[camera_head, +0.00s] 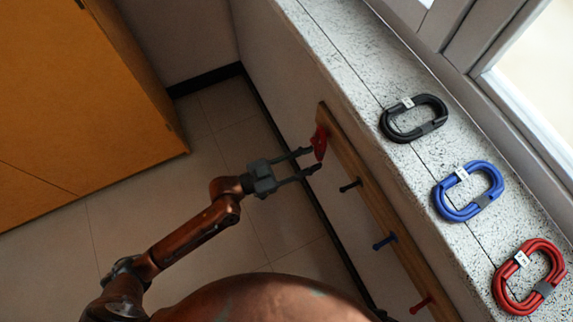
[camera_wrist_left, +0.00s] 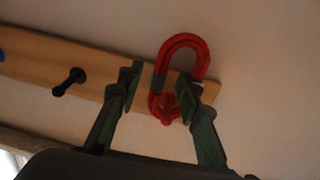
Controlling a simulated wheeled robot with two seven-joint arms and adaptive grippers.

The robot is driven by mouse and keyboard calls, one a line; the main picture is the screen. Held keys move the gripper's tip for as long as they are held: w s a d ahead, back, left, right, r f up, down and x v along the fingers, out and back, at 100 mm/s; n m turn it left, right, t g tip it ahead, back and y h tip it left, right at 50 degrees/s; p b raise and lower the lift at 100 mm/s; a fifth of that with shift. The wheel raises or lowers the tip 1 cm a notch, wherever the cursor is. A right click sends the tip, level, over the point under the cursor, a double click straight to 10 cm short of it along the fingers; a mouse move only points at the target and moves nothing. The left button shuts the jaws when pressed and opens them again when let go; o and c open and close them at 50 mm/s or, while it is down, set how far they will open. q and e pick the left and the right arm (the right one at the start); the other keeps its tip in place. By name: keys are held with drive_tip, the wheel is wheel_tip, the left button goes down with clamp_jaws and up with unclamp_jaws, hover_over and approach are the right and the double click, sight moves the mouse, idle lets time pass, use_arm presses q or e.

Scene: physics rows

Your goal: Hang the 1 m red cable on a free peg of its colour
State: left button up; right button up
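A red cable coil (camera_head: 319,142) is at the far end of the wooden peg rail. In the left wrist view the red coil (camera_wrist_left: 203,58) is looped around a red peg (camera_wrist_left: 167,107) and seems to hang from it. My left gripper (camera_head: 309,160) is beside it, fingers apart. In the wrist view its right finger overlaps the coil's edge; a gap separates the left finger from the coil. Contact is unclear. Another red coil (camera_head: 499,290) lies on the sill; its label is too small to read. A bare red peg (camera_head: 421,305) is at the rail's near end. My right gripper is not visible.
The rail (camera_head: 357,168) also bears an empty black peg (camera_head: 350,186) and an empty blue peg (camera_head: 384,242). A black coil (camera_head: 387,126) and a blue coil (camera_head: 441,203) lie on the speckled sill (camera_head: 350,62) by the window. An orange cabinet (camera_head: 75,100) stands left; floor between is clear.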

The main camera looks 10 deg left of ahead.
use_arm(q)
drive_tip(key=v, duration=1)
drive_tip(key=shift+a, duration=0.1)
